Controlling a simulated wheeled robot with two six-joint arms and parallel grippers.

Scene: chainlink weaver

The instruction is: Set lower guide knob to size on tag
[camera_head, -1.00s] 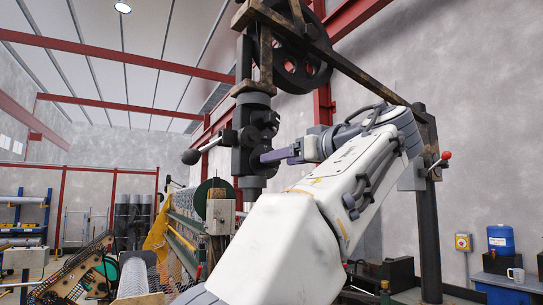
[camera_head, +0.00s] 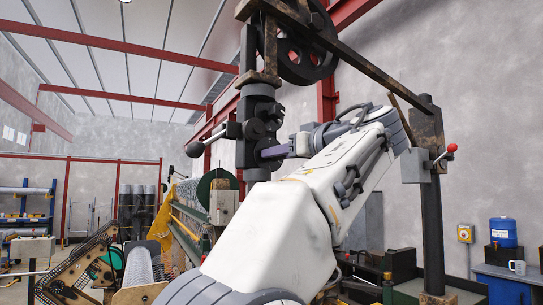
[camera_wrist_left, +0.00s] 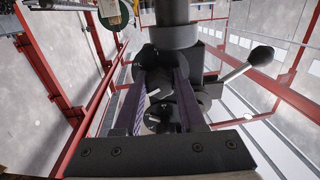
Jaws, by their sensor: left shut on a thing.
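A dark upright guide head (camera_head: 258,105) hangs on the frame, with black round knobs on its right side. The upper knob (camera_head: 276,111) stands free. My left gripper (camera_head: 270,153) reaches in from the right at the lower knob, its purple-grey fingers level. In the left wrist view the two fingers (camera_wrist_left: 158,105) stand either side of a dark round knob (camera_wrist_left: 160,118) and are shut on it. The knob's scale and setting cannot be read. I can make out no readable tag. My right gripper is in neither view.
A ball-ended lever (camera_head: 196,148) sticks out left of the guide head. A large black wheel (camera_head: 306,55) is above. A rusty post (camera_head: 430,200) with a red-knobbed switch box stands at right. A mesh roll (camera_head: 137,270) lies at lower left.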

